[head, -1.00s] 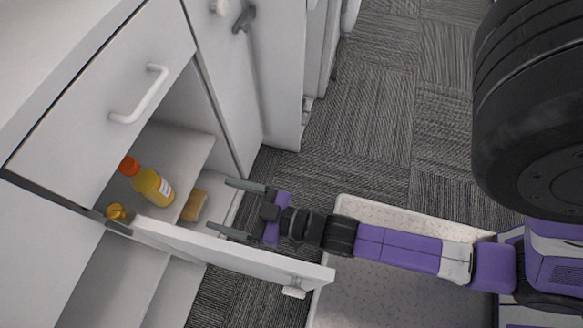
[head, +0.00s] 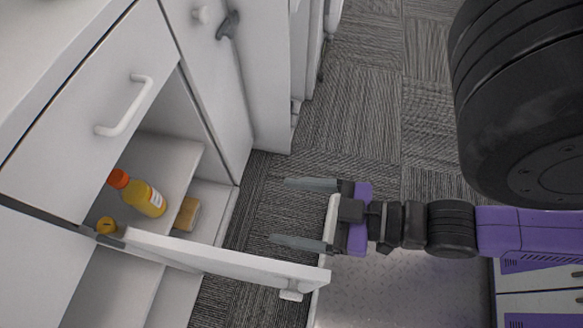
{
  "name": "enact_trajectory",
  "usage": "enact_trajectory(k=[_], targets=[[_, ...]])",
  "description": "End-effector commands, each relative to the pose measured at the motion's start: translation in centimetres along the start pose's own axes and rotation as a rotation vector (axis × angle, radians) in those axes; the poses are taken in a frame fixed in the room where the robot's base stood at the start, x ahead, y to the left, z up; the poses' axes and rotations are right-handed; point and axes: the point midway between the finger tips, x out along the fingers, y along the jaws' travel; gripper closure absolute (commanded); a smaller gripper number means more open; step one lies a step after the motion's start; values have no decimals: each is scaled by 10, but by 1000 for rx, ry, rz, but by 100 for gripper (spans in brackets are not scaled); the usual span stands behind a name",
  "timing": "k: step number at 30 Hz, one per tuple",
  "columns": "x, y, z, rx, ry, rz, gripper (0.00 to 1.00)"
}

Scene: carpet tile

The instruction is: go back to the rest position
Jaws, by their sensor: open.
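My gripper (head: 308,213) is in the head view, right of the open cabinet, over the carpet and above the cabinet door's upper edge in the picture. Its two grey fingers are spread wide and point left toward the cabinet opening. Nothing is between them. My purple and black arm runs from it to the right edge of the picture.
The cabinet door (head: 225,262) stands open below my gripper. A closed drawer (head: 95,110) is above. Carpet (head: 355,110) lies free at the upper middle.

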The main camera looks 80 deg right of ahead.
Motion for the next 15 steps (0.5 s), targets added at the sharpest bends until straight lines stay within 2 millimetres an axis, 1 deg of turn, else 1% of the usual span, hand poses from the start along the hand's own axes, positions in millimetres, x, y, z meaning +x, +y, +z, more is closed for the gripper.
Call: enact_trajectory(k=[5,8,11,15], targets=[[-2,0,-9,0,0,0,18],[-6,0,-23,0,0,0,18],[-12,0,-43,0,0,0,18],[-21,0,-77,0,0,0,18]])
